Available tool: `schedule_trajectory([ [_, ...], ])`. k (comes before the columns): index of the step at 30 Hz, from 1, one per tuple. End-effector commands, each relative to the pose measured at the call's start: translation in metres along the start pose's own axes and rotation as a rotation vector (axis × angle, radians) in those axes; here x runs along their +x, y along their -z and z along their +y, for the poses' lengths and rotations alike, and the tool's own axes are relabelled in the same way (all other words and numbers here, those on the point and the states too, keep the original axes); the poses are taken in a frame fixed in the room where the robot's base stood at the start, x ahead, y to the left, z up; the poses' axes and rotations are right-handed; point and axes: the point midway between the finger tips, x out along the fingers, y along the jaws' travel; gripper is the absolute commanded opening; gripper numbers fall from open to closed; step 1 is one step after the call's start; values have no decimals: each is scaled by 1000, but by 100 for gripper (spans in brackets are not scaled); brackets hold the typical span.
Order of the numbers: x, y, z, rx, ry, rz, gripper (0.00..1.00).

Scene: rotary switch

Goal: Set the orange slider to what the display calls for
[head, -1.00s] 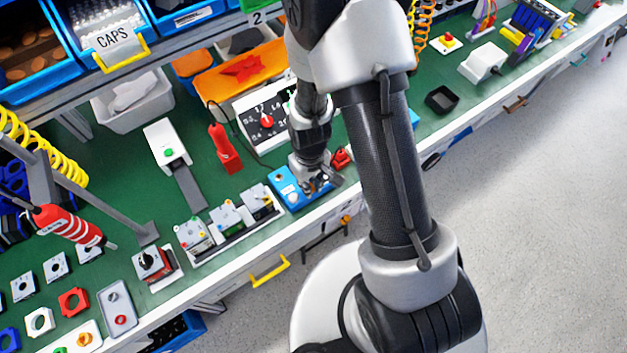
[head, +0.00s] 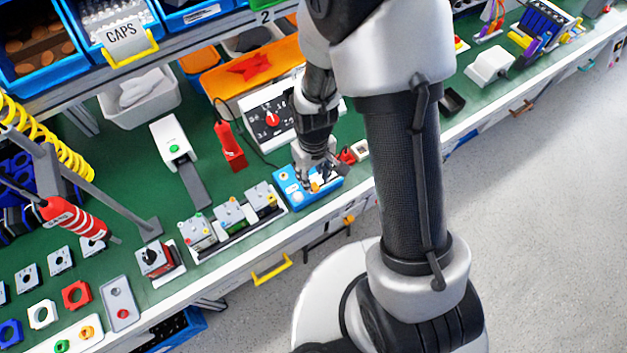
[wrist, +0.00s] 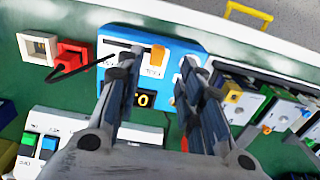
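A blue box (wrist: 182,47) lies on the green bench in the wrist view; it also shows in the head view (head: 291,193). A dark slot runs along its face, with the orange slider (wrist: 157,56) at the slot's right part. A black display (wrist: 147,99) below shows yellow characters; a "0" is readable, and my left finger hides its left part. My gripper (wrist: 158,62) is open, its two fingers apart over the box. The orange slider appears between the fingertips, nearer the left one. I cannot tell whether either finger touches it.
A red plug-like piece (wrist: 70,59) with a black cord and a cream socket block (wrist: 38,48) sit left of the box in the wrist view. A rail of small modules (wrist: 277,113) stands close on the right. A dial panel (head: 268,118) stands behind in the head view.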

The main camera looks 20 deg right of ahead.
Motion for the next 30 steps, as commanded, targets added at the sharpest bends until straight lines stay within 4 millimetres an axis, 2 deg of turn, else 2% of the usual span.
schedule_trajectory([
  [1, -13, 1, 0, 0, -1, 6, 35],
  [6, -46, 1, 0, 0, -1, 5, 35],
  [12, -67, 0, 0, -1, 0, 1, 35],
  [30, -70, -1, -1, 0, 0, -2, 35],
])
